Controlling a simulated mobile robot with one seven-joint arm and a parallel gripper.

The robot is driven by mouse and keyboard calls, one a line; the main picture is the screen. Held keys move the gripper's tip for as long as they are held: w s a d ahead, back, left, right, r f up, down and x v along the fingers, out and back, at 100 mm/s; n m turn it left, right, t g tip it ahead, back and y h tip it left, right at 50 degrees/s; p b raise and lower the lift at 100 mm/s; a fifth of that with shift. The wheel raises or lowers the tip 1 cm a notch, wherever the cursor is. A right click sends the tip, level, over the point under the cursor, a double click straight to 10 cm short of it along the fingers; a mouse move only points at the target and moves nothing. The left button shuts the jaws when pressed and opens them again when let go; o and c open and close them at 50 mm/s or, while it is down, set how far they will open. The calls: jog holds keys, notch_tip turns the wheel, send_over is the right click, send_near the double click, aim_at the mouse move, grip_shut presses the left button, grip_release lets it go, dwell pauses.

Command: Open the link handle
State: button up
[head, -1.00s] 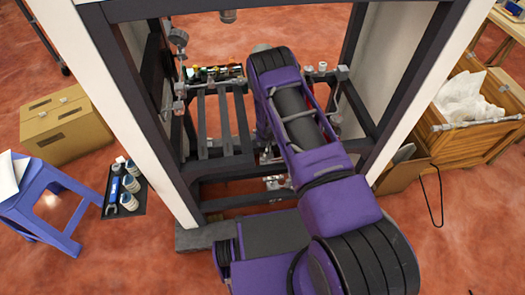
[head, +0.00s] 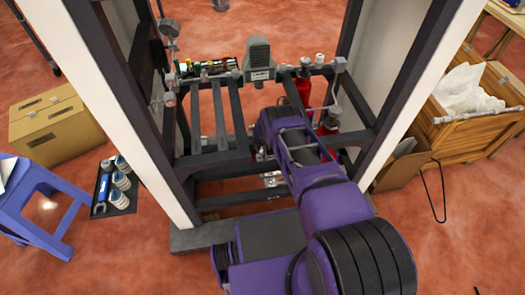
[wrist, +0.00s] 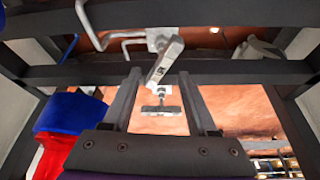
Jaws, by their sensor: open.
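A flat grey metal lever (wrist: 166,60), which looks like the link handle, is on a fitting on the frame's crossbar in the wrist view. It slants down between my fingers. A smaller T-shaped metal piece (wrist: 160,110) shows below it, also between the fingers. My gripper (wrist: 160,74) is open, its two dark fingers on either side of the lever. I cannot tell whether they touch it. In the head view my arm hides the gripper; metal fittings (head: 272,180) show low on the frame beside the arm.
Dark frame bars (wrist: 225,74) cross close above my fingers. A blue and red object (wrist: 65,120) is at left in the wrist view. In the head view, a grey device (head: 259,60) and red bottles (head: 302,88) stand on the frame.

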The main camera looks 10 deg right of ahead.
aim_at(262, 151)
jog(key=shift+b+x, duration=0.5)
jog(key=shift+x, duration=0.7)
grip_shut()
